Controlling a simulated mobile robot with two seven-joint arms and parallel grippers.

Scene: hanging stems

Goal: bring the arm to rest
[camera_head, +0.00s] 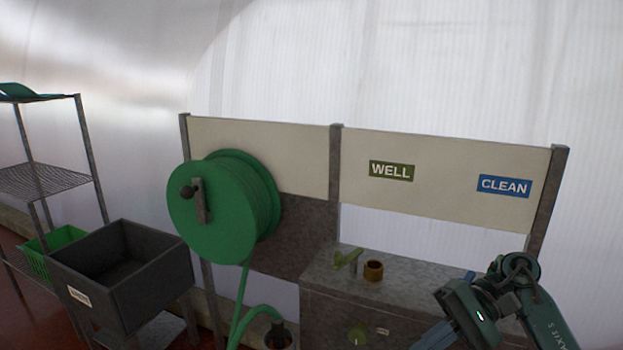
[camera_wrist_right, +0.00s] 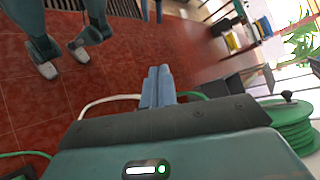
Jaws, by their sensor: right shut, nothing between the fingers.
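My right arm comes in at the lower right of the head view. Its gripper (camera_head: 432,340) points down and left at the bottom edge, in front of the grey bench. In the right wrist view the two blue fingers of this gripper (camera_wrist_right: 158,84) lie together, shut, with nothing between them. They point out over the red tiled floor and touch nothing that I can see. My left gripper does not show in the head view.
A grey bench (camera_head: 320,277) with a brown ring-shaped piece (camera_head: 373,271) stands below the WELL (camera_head: 391,171) and CLEAN (camera_head: 504,186) signs. A green hose reel (camera_head: 215,207) hangs left of it. A dark bin (camera_head: 150,280) and wire shelf (camera_head: 45,180) stand farther left.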

